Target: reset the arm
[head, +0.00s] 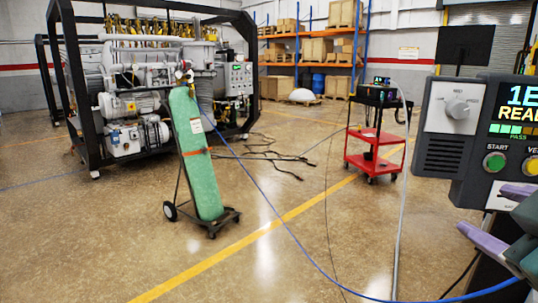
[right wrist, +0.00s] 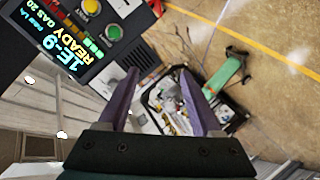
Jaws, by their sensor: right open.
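My right gripper (head: 481,208) is at the right edge of the head view, with its purple fingers just below the control unit's buttons. In the right wrist view the two purple fingers of my right gripper (right wrist: 160,76) stand apart with nothing between them. The right arm behind the gripper is mostly cut off by the edge of the head view. My left arm and left gripper are in neither view.
A grey control unit (head: 453,150) with a knob, a lit READY screen, a green START button (head: 494,162) and a yellow button is close by. A green cylinder (head: 197,155) stands on a hand cart. A red cart (head: 375,160) and black-framed furnace machine (head: 70,85) stand farther back. Blue hose crosses open floor.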

